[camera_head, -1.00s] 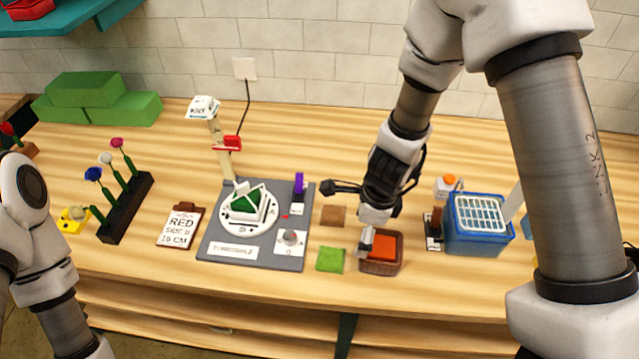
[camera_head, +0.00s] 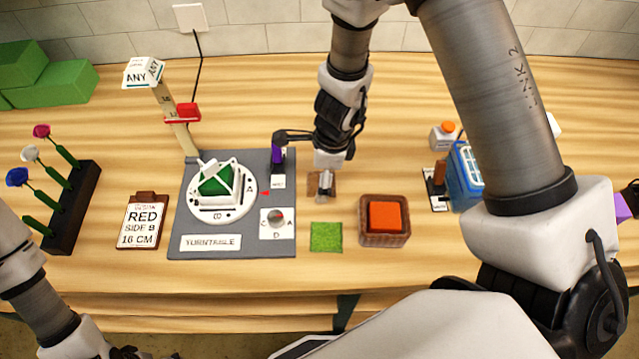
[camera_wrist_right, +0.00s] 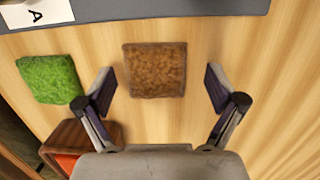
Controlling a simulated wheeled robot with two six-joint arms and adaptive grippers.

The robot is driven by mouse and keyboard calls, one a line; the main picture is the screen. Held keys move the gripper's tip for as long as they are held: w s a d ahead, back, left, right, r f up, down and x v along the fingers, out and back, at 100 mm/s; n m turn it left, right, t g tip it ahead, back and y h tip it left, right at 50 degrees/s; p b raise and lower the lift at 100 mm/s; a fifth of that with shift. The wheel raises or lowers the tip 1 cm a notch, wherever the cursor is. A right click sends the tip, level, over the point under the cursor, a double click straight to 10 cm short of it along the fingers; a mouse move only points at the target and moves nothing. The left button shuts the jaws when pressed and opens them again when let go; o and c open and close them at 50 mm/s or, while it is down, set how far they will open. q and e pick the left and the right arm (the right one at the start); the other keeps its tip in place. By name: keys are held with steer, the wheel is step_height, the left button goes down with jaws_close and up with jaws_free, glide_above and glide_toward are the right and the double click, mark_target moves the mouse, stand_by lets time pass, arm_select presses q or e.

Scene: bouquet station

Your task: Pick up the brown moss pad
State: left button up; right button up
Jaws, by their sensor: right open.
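The brown moss pad (camera_wrist_right: 155,70) is a flat square lying on the wooden table. In the right wrist view it sits between and just beyond my right gripper's (camera_wrist_right: 163,93) spread fingers, with free space on both sides. In the head view the brown moss pad (camera_head: 313,185) is partly hidden behind my right gripper (camera_head: 326,194), which is over it. The right gripper is open and empty. My left arm shows at the lower left of the head view, but its fingers cannot be made out.
A green moss pad (camera_head: 326,237) and a brown basket (camera_head: 384,240) with an orange block (camera_head: 386,217) lie nearby. The grey turntable board (camera_head: 240,180) is left of the pad. A blue crate (camera_head: 462,176) stands at right. Bare table lies right of the brown pad.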

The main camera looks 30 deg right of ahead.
steer(key=shift+s+r, duration=0.3)
steer(key=shift+s, duration=0.1)
steer(key=c, duration=0.6)
steer(key=shift+c, duration=1.3)
steer(key=shift+w+f, duration=0.1)
